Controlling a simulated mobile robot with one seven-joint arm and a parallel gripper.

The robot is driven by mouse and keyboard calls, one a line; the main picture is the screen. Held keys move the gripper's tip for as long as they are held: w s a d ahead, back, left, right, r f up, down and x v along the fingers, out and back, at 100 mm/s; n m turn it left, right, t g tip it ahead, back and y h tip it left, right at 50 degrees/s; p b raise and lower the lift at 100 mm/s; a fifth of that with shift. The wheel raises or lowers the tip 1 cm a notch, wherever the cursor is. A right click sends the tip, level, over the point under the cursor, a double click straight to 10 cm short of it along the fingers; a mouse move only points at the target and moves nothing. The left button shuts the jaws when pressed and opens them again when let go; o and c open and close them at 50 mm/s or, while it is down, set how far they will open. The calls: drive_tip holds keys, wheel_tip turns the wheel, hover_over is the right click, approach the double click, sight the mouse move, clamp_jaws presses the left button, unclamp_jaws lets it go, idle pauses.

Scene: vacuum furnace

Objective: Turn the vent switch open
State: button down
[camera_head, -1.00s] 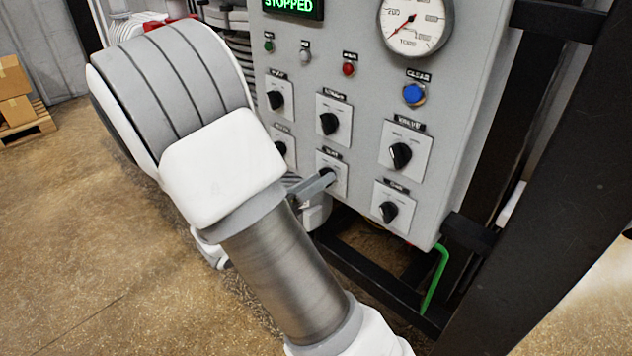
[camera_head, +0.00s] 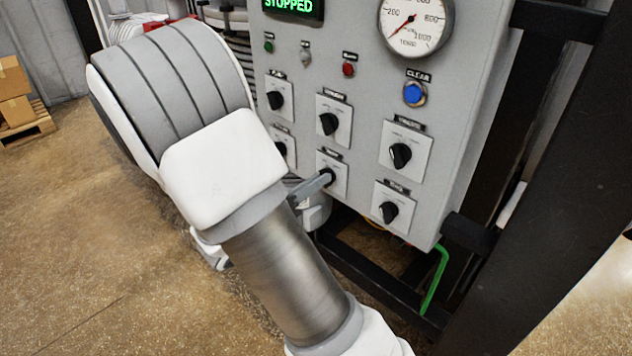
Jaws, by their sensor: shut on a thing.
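The switch at my gripper is a dark rotary knob on a pale square plate (camera_head: 340,172), in the bottom row of the grey control panel, middle column. Its small label is too blurred to read for certain. My gripper (camera_head: 326,179) is shut on this knob, with its grey fingers reaching in from the left. The fingers cover most of the knob, so its pointer angle cannot be told. My white and grey arm hides the rest of the gripper.
Similar black rotary switches surround it, including one to the right (camera_head: 389,212) and one above (camera_head: 329,123). A blue button (camera_head: 413,93), a pressure gauge (camera_head: 415,22) and a green STOPPED display (camera_head: 293,7) are higher up. A black frame post (camera_head: 545,200) stands at right.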

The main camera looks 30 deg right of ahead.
drive_tip(key=shift+s+m+b, duration=0.2)
drive_tip(key=shift+m+b, duration=2.55)
drive_tip(key=shift+m, duration=3.05)
drive_tip(key=c, duration=0.9)
unclamp_jaws()
drive_tip(key=p+v, duration=0.1)
drive_tip(key=v, duration=1.6)
drive_tip(key=shift+a, duration=0.15)
